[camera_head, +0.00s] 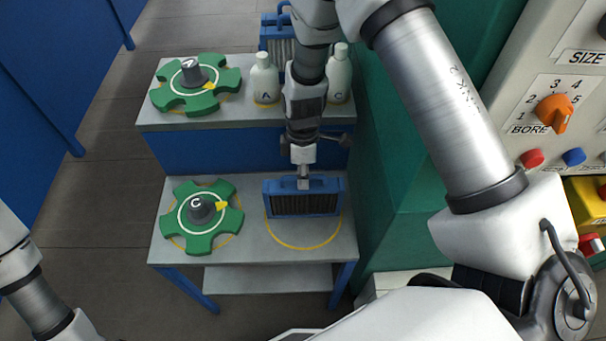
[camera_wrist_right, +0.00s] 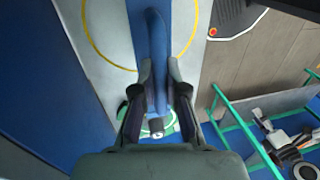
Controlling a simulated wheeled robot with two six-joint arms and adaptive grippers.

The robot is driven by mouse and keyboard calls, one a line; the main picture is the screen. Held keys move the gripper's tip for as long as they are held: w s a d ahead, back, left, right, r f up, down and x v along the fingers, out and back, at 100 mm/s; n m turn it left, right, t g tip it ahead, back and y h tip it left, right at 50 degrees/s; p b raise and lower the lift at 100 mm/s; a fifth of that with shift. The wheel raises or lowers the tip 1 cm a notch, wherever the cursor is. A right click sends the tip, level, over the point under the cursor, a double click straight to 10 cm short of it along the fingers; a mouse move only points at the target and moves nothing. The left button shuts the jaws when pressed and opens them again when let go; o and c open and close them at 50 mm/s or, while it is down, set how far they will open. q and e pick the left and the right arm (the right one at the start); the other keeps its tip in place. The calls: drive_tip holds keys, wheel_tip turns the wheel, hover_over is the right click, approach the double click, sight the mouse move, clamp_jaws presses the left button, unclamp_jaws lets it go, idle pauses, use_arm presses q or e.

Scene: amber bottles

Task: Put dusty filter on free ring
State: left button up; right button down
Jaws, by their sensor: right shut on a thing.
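A blue-framed filter (camera_head: 303,204) with a dark ribbed face is upright over the right part of the lower shelf. My right gripper (camera_head: 304,183) is shut on its top handle. The right wrist view shows the blue filter (camera_wrist_right: 156,60) edge-on between the fingers (camera_wrist_right: 160,85). A yellow ring (camera_head: 304,248) lies under and around it; whether the filter's base touches the shelf I cannot tell. A second blue-framed filter (camera_head: 279,46) with a greyer face stands at the back, partly hidden by my arm. How dusty either one is stays unclear. My left gripper is out of view.
A green handwheel marked C (camera_head: 212,240) covers the left ring on the lower shelf (camera_head: 250,265). The upper shelf (camera_head: 222,118) holds another green handwheel (camera_head: 190,102) and white bottles A (camera_head: 265,82) and C (camera_head: 339,75). A green machine wall (camera_head: 400,200) stands close on the right.

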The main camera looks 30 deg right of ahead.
drive_tip(key=shift+s+a+r, duration=0.1)
drive_tip(key=shift+s, duration=0.1)
drive_tip(key=shift+f, duration=0.4)
idle(0.4)
drive_tip(key=c, duration=1.1)
unclamp_jaws()
drive_tip(key=shift+c, duration=0.2)
drive_tip(key=shift+r, duration=0.1)
wheel_tip(320, 180, up, 12)
drive_tip(key=w+d, duration=0.1)
drive_tip(key=w, duration=0.1)
